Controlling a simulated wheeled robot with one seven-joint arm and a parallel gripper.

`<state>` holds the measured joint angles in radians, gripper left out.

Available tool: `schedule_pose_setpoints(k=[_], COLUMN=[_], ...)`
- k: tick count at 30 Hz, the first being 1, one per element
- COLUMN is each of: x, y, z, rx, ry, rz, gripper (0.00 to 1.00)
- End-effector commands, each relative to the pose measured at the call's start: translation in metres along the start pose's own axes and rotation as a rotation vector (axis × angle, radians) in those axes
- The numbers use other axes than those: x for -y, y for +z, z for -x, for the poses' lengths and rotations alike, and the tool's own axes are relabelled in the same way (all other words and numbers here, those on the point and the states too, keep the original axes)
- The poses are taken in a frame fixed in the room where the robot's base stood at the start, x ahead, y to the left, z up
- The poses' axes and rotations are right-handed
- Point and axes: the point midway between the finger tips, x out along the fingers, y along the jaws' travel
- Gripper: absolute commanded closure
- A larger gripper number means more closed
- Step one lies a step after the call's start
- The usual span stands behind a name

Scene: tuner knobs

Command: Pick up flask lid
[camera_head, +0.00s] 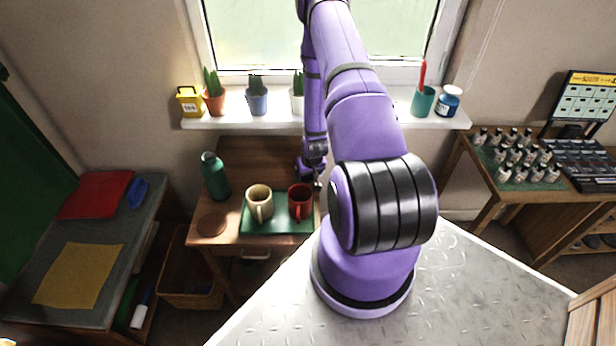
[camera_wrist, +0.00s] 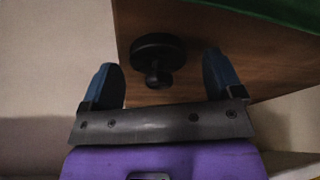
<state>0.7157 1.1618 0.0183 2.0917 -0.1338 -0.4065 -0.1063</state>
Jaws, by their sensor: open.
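A dark round lid with a small knob, which looks like the flask lid (camera_wrist: 158,56), rests on the wooden table top in the wrist view. My gripper (camera_wrist: 159,62) is open, its two blue-black fingers on either side of the lid, with a gap on both sides. I cannot tell how far the fingertips are above the wood. In the head view the lid cannot be made out and my arm hides much of the table's right end. A dark green flask (camera_head: 214,177) stands upright at the back left of the small wooden table (camera_head: 228,228).
A green tray (camera_head: 290,226) holds a cream mug (camera_head: 259,199) and a red mug (camera_head: 300,200), close to my gripper. A brown round coaster (camera_head: 211,223) lies at front left. The windowsill (camera_head: 330,121) with several pots runs above the table.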

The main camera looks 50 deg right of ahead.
Motion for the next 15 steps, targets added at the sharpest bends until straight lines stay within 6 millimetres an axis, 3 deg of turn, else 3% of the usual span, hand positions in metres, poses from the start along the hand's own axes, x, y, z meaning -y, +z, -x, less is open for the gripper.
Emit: schedule_pose_setpoints(k=[8, 15], x=[0.0, -0.0001], y=[-0.0004, -0.0003], z=[-0.0026, -0.0024], rx=[-0.001, -0.001], ry=[0.0, 0.0], rz=[0.0, 0.0], gripper=[0.14, 0.66])
